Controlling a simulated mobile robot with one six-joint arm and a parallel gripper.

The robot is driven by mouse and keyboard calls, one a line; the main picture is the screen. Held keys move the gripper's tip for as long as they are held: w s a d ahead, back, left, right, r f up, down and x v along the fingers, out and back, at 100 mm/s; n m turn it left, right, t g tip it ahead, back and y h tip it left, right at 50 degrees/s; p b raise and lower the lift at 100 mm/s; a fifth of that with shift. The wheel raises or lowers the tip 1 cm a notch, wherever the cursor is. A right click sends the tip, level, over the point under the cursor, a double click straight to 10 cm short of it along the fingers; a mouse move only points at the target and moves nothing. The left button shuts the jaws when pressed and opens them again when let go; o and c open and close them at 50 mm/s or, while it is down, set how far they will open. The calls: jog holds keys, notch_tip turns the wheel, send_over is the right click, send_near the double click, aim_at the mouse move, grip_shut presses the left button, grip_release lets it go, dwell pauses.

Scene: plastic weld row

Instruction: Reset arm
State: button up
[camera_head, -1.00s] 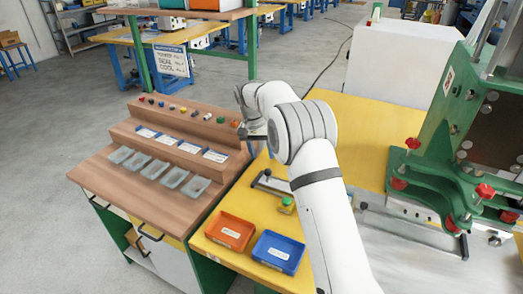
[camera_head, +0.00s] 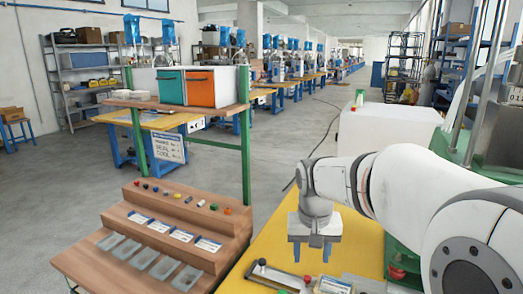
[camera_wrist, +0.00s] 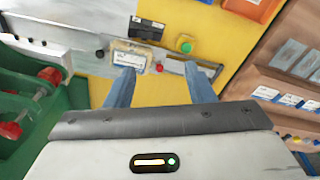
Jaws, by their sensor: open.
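My gripper (camera_head: 312,252) hangs from my white arm above the yellow bench, its fingers pointing down. In the wrist view its two blue-grey fingers (camera_wrist: 161,88) are spread apart with nothing held between them. Below and beyond the fingers lies a grey metal plate (camera_wrist: 85,22) with a labelled block (camera_wrist: 130,57), a small red button (camera_wrist: 159,68) and a rail. The labelled block also shows at the bottom of the head view (camera_head: 333,286).
A stepped wooden rack (camera_head: 175,230) with trays and coloured pieces stands at left. A green machine (camera_wrist: 30,110) with red knobs stands beside the plate. A green button (camera_wrist: 186,46) and orange bin (camera_wrist: 255,8) sit on the yellow bench (camera_wrist: 205,22).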

jog(key=s+d+f, duration=0.1)
jog(key=s+d, duration=0.1)
jog(key=s, duration=0.6)
jog(key=s+d+f+t+p, duration=0.1)
jog(key=s, duration=0.8)
jog(key=shift+d+f+n+y, duration=0.15)
jog(key=shift+d+n+y, duration=0.15)
jog(key=shift+d+n, duration=0.1)
dwell(0.6)
